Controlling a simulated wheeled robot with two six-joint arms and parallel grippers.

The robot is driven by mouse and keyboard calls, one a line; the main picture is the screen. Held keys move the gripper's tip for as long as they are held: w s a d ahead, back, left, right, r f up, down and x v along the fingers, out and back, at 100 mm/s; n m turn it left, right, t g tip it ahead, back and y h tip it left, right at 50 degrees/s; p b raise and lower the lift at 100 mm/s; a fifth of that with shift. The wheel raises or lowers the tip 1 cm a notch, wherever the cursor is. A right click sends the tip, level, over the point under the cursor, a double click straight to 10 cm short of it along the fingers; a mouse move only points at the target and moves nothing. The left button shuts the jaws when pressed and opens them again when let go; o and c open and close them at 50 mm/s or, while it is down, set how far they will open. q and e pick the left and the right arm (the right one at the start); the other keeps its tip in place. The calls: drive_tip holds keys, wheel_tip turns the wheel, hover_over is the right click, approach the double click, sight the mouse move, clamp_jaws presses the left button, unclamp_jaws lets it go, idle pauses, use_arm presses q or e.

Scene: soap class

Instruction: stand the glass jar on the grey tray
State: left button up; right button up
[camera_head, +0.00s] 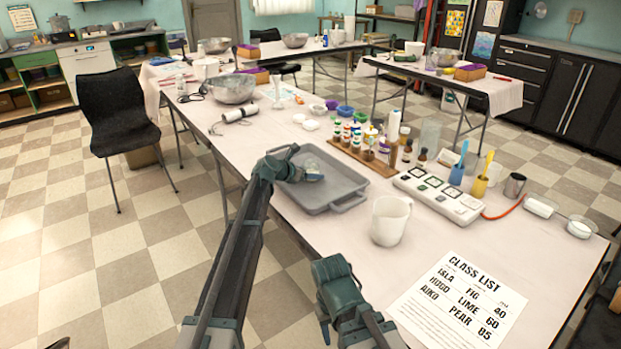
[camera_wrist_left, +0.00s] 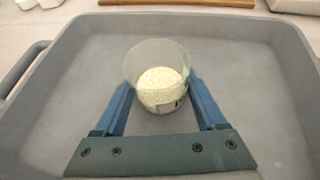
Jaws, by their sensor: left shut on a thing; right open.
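The glass jar (camera_wrist_left: 157,72) is clear, with pale grainy stuff inside and a label partly showing. In the left wrist view it sits between the two blue fingers of my left gripper (camera_wrist_left: 160,92), which is shut on it. In the head view the jar (camera_head: 314,177) shows small at the fingertips of my left gripper (camera_head: 297,172), over the grey tray (camera_head: 345,187). The jar looks about upright, inside the tray's outline. I cannot tell whether its base touches the tray floor. My right gripper (camera_head: 326,312) is open and empty, low by the table's near edge.
A white jug (camera_head: 390,221) stands near the tray's right corner. A wooden rack of small bottles (camera_head: 365,157) is behind the tray, with a white button panel (camera_head: 440,194) to the right. A class list sheet (camera_head: 459,300) lies at front. A metal bowl (camera_head: 231,88) is further back.

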use_arm(q)
drive_tip(key=shift+r, duration=0.1)
drive_tip(key=o, duration=1.5)
drive_tip(key=shift+r, duration=0.1)
drive_tip(key=p+v, duration=0.5)
drive_tip(key=v, duration=0.6)
drive_tip(key=shift+s+p, duration=0.2)
drive_tip(key=shift+p, duration=0.15)
drive_tip(key=shift+s+a+r, duration=0.15)
drive_tip(key=shift+s+a, duration=0.1)
